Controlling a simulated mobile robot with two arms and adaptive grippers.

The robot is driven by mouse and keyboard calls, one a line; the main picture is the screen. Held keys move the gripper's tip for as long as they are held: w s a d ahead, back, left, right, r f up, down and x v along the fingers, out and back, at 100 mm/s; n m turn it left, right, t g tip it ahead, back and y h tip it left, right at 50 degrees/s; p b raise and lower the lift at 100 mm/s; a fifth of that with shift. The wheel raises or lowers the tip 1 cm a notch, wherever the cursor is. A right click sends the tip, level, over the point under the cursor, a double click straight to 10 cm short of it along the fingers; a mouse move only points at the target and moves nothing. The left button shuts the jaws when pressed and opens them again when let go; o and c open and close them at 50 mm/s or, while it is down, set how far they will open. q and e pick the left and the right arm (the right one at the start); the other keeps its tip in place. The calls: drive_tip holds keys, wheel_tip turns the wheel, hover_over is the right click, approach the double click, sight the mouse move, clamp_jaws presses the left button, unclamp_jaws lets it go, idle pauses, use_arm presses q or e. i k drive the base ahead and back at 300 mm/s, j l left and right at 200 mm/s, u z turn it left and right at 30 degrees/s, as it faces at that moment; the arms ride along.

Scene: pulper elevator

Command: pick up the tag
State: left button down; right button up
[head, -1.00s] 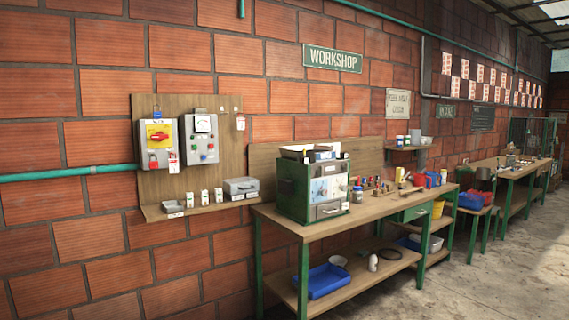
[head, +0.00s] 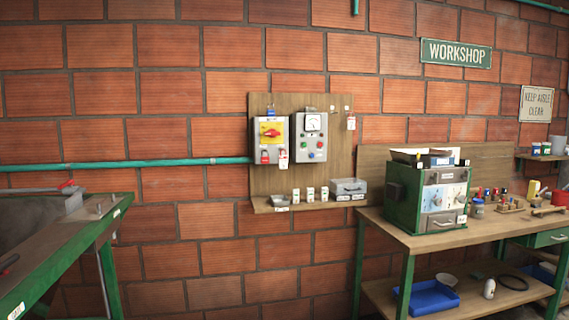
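A wooden wall board (head: 345,160) carries a grey switch box (head: 271,150) with a red rotary handle on a yellow plate. A small red and white tag (head: 283,159) hangs at the box's lower right. A similar red and white tag (head: 351,123) hangs from a hook at the board's upper right. A red item, perhaps a padlock (head: 265,157), sits at the box's lower left. I cannot tell which tag is meant. Neither of my grippers is in view.
A grey meter box (head: 312,137) is beside the switch box. The board's shelf (head: 262,208) holds small white items and a grey case (head: 348,187). A workbench (head: 440,238) with a green cabinet (head: 430,200) stands right; a green-framed table (head: 75,245) stands left.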

sight(283, 159)
drive_tip(key=i+l+u, duration=0.1)
drive_tip(key=i+l, duration=0.25)
drive_tip(key=i, duration=0.3)
drive_tip(key=i+l+u, duration=0.1)
drive_tip(key=i+l, duration=0.3)
drive_tip(key=i, duration=0.25)
drive_tip(key=i+l, duration=0.45)
drive_tip(key=i, duration=0.15)
drive_tip(key=j+u, duration=0.05)
